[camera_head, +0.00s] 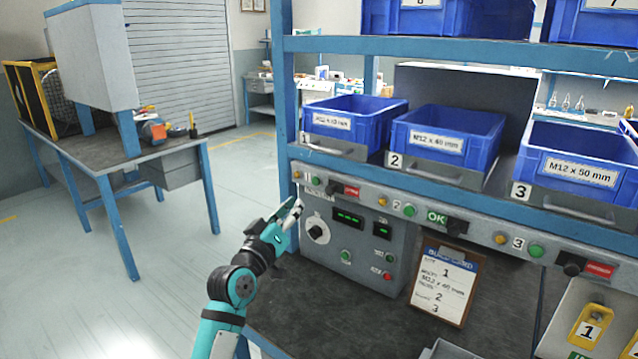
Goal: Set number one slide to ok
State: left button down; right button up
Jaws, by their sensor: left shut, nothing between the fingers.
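The number one slide has a black knob (333,187) at its left end, with a red label (352,191) showing to its right. It sits on the grey rail (385,196) under bin 1. My left gripper (297,204) is shut and empty. In the picture it appears below and left of the slide's knob, in front of the control box's left edge. I cannot tell whether it touches anything. My right gripper is not in view.
The number two slide (457,226) shows green OK; the number three slide (572,265) shows red. A control box (365,245) with dial and buttons stands below the rail. A clipboard (443,285) leans right of it. Blue bins (445,135) line the shelf above.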

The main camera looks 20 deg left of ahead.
pick_arm(q)
jog(key=r, duration=0.2)
jog(key=a+r+t, duration=0.1)
jog(key=shift+w+r+n+y, duration=0.2)
jog(key=shift+w+n+y, duration=0.1)
jog(key=shift+n, duration=0.1)
notch_tip(320, 180, up, 3)
send_over(332, 189)
jog(key=a, duration=0.5)
jog(key=shift+s+d+f+p, duration=0.2)
jog(key=shift+d+f, duration=0.15)
jog(key=shift+f, duration=0.25)
jog(key=shift+s+d+f+p, duration=0.25)
jog(key=shift+d+f, duration=0.1)
jog(key=shift+f, duration=0.3)
jog(key=shift+s+d+f+p, duration=0.2)
jog(key=shift+d+f, duration=0.15)
jog(key=shift+f, duration=0.25)
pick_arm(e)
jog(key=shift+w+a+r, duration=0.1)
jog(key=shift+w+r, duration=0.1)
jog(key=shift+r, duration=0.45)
